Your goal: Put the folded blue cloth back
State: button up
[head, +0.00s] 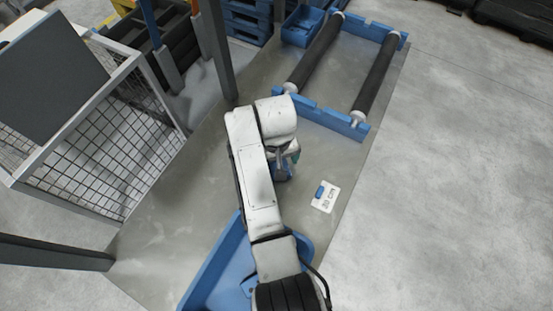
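My white arm reaches up the middle of the head view. My gripper (284,164) hangs at its far end, mostly hidden behind the arm's last links, so its fingers do not show clearly. A small blue patch (283,174) shows just below the gripper; I cannot tell whether it is the folded blue cloth, or whether the gripper touches it. A white card (328,199) with a small blue piece (320,191) and dark marks lies on the grey floor plate to the right of the gripper. No other piece clearly looks like a folded cloth.
A blue frame with two dark rollers (371,78) stands beyond the gripper. A blue bin (301,27) is behind it. A wire mesh cage (127,132) and grey post (219,55) stand left. A blue tray (212,268) lies beside my arm. Right floor is clear.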

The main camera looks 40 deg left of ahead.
notch_tip(320, 180, up, 12)
jog(key=shift+f, duration=0.15)
dwell(0.3)
jog(key=w+d+f+m, duration=0.1)
jog(key=d+f, duration=0.1)
jog(key=d, duration=0.3)
jog(key=w+d+f+m, duration=0.1)
jog(key=d+f, duration=0.1)
jog(key=d, duration=0.3)
jog(key=w+d+f, duration=0.1)
jog(key=d+f, duration=0.1)
jog(key=d, duration=0.3)
jog(key=shift+w+d+f+m, duration=0.1)
jog(key=shift+f+m, duration=0.2)
jog(key=shift+m, duration=0.1)
jog(key=s+d+f+m, duration=0.2)
jog(key=s+d, duration=0.1)
jog(key=d, duration=0.6)
jog(key=s+d+f+m, duration=0.15)
jog(key=s+d, duration=0.25)
jog(key=d, duration=0.6)
jog(key=s+d+f+m, duration=0.1)
jog(key=s+d+m, duration=0.2)
jog(key=d, duration=0.6)
jog(key=s+d+r+m+t, duration=0.1)
jog(key=s+d+r+m, duration=0.1)
jog(key=s+d, duration=0.5)
jog(key=s+m, duration=0.1)
jog(key=s, duration=0.2)
jog(key=shift+s+d, duration=0.3)
